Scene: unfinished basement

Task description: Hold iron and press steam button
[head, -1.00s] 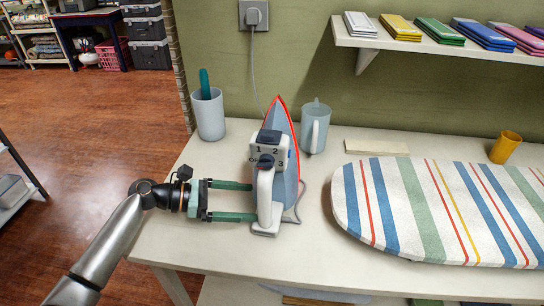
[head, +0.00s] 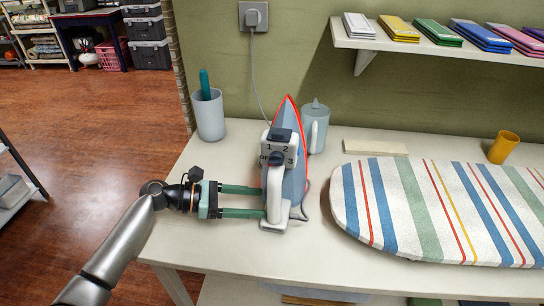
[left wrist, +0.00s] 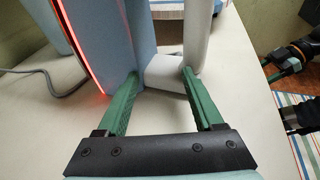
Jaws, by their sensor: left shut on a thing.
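The iron (head: 297,175) stands upright on its heel on the white table, its blue-grey soleplate edged in red. Its white handle (head: 274,200) and a numbered dial (head: 276,158) face me. My left gripper (head: 264,202) reaches in from the left, its two green fingers shut on the iron around the handle area. In the left wrist view the left gripper's fingers (left wrist: 160,85) reach to the white handle and blue body. My right gripper (left wrist: 283,70) shows only in part at the right edge there, and its opening is unclear. I cannot make out the steam button.
A striped ironing board (head: 440,212) lies to the right. A blue-grey jug (head: 316,128) stands close behind the iron, and a cup (head: 209,116) stands back left. A cord runs to the wall socket (head: 253,16). The front left of the table (head: 200,245) is clear.

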